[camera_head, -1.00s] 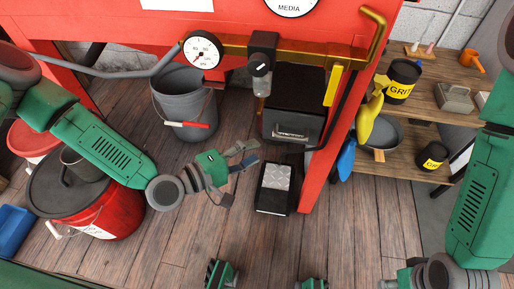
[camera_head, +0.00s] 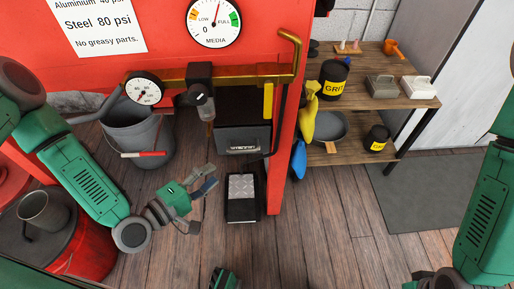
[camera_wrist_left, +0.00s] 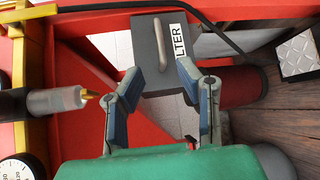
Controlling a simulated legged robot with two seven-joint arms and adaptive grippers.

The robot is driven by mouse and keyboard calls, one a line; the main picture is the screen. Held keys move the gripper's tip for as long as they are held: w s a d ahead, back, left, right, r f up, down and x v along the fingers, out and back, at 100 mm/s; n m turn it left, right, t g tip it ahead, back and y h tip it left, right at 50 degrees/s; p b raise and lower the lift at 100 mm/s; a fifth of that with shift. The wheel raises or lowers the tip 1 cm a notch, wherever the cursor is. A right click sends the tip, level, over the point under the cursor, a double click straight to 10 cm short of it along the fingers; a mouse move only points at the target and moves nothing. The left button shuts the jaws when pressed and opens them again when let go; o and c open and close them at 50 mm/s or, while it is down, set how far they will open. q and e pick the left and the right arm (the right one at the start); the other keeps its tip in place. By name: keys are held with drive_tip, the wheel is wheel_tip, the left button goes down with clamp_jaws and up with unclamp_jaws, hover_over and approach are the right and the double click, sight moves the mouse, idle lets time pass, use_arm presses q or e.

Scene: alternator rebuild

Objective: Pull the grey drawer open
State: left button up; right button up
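The grey drawer (camera_head: 241,139) is a dark grey front with a bar handle, low under the red cabinet. It looks shut. In the left wrist view the drawer front (camera_wrist_left: 149,80) shows its pale handle and a white label ending in "LTER". My left gripper (camera_head: 207,181) is open and empty, to the left of and below the drawer in the head view. In the left wrist view its two fingers (camera_wrist_left: 160,73) stand apart, framing the lower drawer front without visible contact. My right forearm and wrist show at the right edge; the right fingers are out of frame.
The red cabinet leg (camera_head: 284,150) stands right of the drawer. A pedal with a tread plate (camera_head: 242,186) lies below it. A grey bucket (camera_head: 140,135) is left. A regulator (camera_head: 202,92) hangs above. A wooden shelf (camera_head: 368,95) stands right.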

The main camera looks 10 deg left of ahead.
sight(245, 150)
use_arm(q)
drive_tip(key=b+x, duration=0.3)
drive_tip(key=x, duration=0.9)
drive_tip(key=shift+w+d, duration=0.2)
drive_tip(key=shift+d, duration=0.05)
drive_tip(key=shift+w+a, duration=0.1)
drive_tip(key=shift+w, duration=0.05)
drive_tip(key=shift+c, duration=0.5)
clamp_jaws()
